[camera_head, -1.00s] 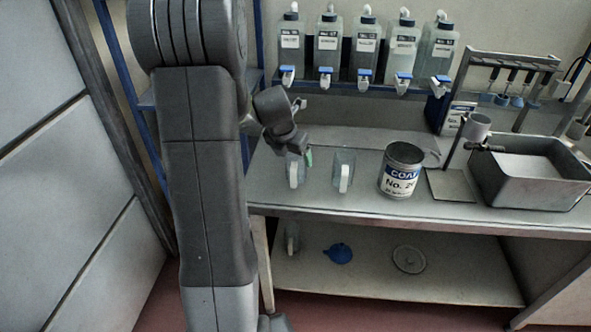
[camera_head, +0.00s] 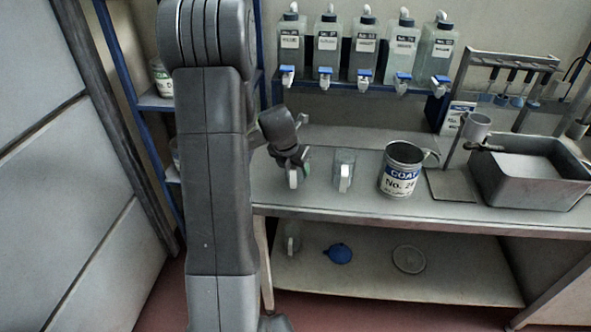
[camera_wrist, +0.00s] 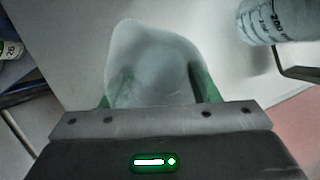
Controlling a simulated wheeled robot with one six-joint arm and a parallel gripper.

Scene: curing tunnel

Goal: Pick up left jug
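The left jug (camera_head: 293,178) is a clear jug with a white handle on the bench, mostly covered by my gripper (camera_head: 290,163) in the head view. In the wrist view its pale, cloudy body (camera_wrist: 155,65) lies between the two green-padded fingers of my gripper (camera_wrist: 157,88). The fingers are apart, one on each side of the jug. I cannot tell whether they press on it. A similar second jug (camera_head: 344,172) stands just to the right. Its graduated wall also shows in the wrist view (camera_wrist: 268,22).
A COAT can (camera_head: 400,172) stands right of the jugs, then a stand and a grey basin (camera_head: 530,180). Several bottles with blue taps (camera_head: 365,50) line the back shelf. A blue funnel (camera_head: 339,253) and a round lid (camera_head: 409,259) lie on the lower shelf (camera_head: 460,285).

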